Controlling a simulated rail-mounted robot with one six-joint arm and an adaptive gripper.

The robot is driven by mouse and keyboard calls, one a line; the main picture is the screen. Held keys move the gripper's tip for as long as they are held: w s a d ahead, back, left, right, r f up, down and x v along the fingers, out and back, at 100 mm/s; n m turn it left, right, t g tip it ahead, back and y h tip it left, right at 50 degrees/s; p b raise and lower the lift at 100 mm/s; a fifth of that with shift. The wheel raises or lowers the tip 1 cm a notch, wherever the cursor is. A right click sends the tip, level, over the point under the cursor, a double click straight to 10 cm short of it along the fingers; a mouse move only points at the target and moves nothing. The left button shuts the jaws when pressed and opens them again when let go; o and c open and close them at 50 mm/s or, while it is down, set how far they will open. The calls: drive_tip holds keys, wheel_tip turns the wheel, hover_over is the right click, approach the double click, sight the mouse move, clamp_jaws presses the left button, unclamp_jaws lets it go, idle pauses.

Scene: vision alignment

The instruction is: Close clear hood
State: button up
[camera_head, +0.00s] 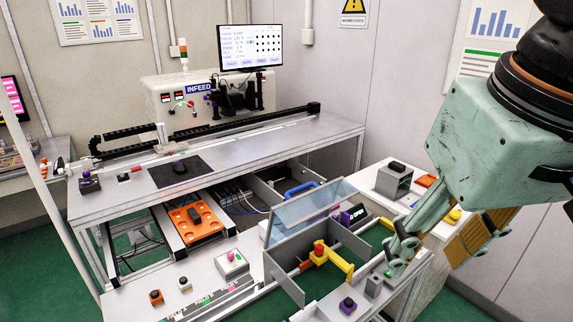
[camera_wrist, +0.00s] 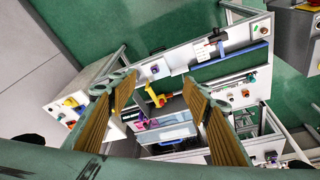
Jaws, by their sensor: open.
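The clear hood (camera_head: 308,215) is a see-through, bluish panel, standing tilted up above a grey-walled box on the lower bench in the head view. In the wrist view a pale bluish panel (camera_wrist: 172,134), likely the hood, lies between and below my fingers. A yellow handle (camera_head: 338,262) with a red knob is at the box's front side; it also shows in the wrist view (camera_wrist: 154,97). My gripper (camera_head: 432,248) is open and empty, to the right of the hood and apart from it. Its fingertips point down toward the bench.
A small dark display (camera_head: 353,214) stands beside the hood. An orange tray (camera_head: 194,222) and a white button box (camera_head: 231,262) are to the left. The long upper bench (camera_head: 270,138) with a monitor (camera_head: 251,47) is behind. A side table (camera_head: 378,172) stands at the right.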

drive_tip(key=shift+n+g, duration=0.5)
drive_tip(key=w+r, duration=0.1)
drive_tip(key=w, duration=0.1)
drive_tip(key=w+r+p, duration=0.1)
drive_tip(key=w+r, duration=0.1)
drive_tip(key=w, duration=0.1)
drive_tip(key=w+a+r, duration=0.1)
drive_tip(key=w+r, duration=0.1)
drive_tip(key=w, duration=0.1)
drive_tip(key=shift+w+p, duration=0.1)
drive_tip(key=shift+p, duration=0.3)
clamp_jaws()
drive_tip(key=w+a+r+n+g+p, duration=0.1)
drive_tip(key=w+a+r+p, duration=0.15)
drive_tip(key=w, duration=0.85)
drive_tip(key=w+a+r+n+g+p, duration=0.1)
drive_tip(key=w+a+r+p, duration=0.15)
drive_tip(key=w, duration=0.95)
drive_tip(key=w+a+f+n+g+p, duration=0.1)
drive_tip(key=w+a+f, duration=0.3)
drive_tip(key=w, duration=0.4)
drive_tip(key=w+a+f+n+g+h+p, duration=0.1)
drive_tip(key=w+a+f+p, duration=0.2)
drive_tip(key=w+f, duration=0.3)
drive_tip(key=w+a+f+n+g+h+p, duration=0.1)
drive_tip(key=w+a+f, duration=0.3)
drive_tip(key=w, duration=0.6)
drive_tip(key=shift+a+f+p, duration=0.35)
drive_tip(key=shift+f+p, duration=0.35)
drive_tip(key=shift+p, duration=0.05)
